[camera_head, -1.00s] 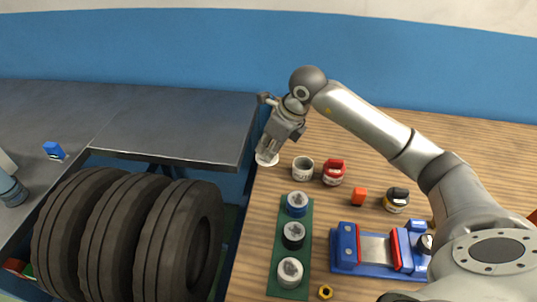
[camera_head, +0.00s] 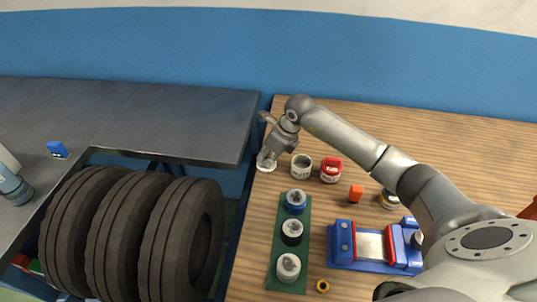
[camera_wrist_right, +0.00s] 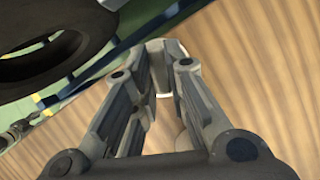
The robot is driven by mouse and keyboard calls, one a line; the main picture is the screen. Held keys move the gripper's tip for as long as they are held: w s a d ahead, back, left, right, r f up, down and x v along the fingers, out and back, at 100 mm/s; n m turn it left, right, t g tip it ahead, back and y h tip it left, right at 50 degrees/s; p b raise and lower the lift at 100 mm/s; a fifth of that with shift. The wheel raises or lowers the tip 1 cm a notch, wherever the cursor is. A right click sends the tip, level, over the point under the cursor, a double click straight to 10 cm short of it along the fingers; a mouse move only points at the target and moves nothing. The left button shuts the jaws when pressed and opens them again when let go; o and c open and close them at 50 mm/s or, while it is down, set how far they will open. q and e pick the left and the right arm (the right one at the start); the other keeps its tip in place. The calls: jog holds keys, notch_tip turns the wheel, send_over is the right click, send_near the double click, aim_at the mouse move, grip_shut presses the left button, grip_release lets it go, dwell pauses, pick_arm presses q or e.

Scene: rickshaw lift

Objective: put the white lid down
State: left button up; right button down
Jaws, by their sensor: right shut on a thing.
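My right gripper (camera_head: 267,156) is at the far left corner of the wooden table, shut on the white lid (camera_head: 266,166). The lid shows as a pale disc below the fingertips, left of an open white pot (camera_head: 301,166). In the right wrist view a white rim (camera_wrist_right: 163,92) shows between the fingertips, over the wood grain. The fingers hide much of the lid. I cannot tell whether it touches the table or is just above it.
A red-topped pot (camera_head: 331,169) and an orange block (camera_head: 356,192) stand to the right. A green strip (camera_head: 271,254) bears blue, black and white-grey pots. A blue fixture (camera_head: 375,247) lies nearer. Large tyres (camera_head: 140,235) stand left of the table. The table's back is clear.

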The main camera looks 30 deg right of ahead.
jog(key=shift+f, duration=0.1)
jog(key=shift+f, duration=0.15)
jog(key=c, duration=1.5)
grip_release()
jog(key=shift+o, duration=0.2)
jog(key=shift+r, duration=0.4)
jog(key=b+v, duration=0.2)
jog(key=v, duration=0.9)
jog(key=shift+s+r, duration=0.15)
jog(key=shift+r, duration=0.2)
jog(key=shift+d, duration=0.1)
